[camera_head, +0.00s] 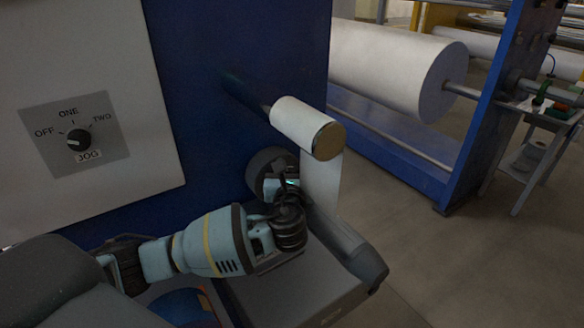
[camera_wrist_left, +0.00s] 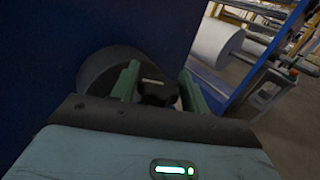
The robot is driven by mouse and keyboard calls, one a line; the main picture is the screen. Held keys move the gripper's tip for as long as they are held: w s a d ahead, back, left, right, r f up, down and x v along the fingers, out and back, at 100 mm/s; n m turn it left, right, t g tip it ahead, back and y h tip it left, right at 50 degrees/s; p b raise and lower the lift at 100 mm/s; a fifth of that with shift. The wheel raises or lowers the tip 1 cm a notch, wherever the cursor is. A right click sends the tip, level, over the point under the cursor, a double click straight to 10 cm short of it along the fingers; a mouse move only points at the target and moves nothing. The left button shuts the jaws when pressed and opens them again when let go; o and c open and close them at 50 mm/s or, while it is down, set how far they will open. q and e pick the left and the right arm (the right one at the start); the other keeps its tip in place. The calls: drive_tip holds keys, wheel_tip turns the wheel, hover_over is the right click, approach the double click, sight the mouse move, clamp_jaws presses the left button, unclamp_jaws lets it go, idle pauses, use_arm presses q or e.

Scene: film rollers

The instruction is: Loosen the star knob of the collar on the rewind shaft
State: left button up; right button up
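The collar also shows in the left wrist view (camera_wrist_left: 98,68). There, a dark star knob (camera_wrist_left: 158,92) lies between the two green fingers of my left gripper (camera_wrist_left: 160,82), with one finger on each side. I cannot tell whether the fingers press on the knob. In the head view the arm and gripper mostly hide it. My right gripper is not in view.
A white web (camera_head: 321,188) hangs from the roll towards a dark grey roller (camera_head: 348,245) below. A selector switch (camera_head: 78,137) is on the panel at left. A large white roll (camera_head: 400,75) stands behind, with a small side table (camera_head: 535,150) at right. The floor at right is clear.

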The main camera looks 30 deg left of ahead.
use_arm(q)
drive_tip(key=o, duration=0.3)
drive_tip(key=v, duration=0.7)
drive_tip(key=shift+s, duration=0.35)
drive_tip(key=shift+d, duration=0.1)
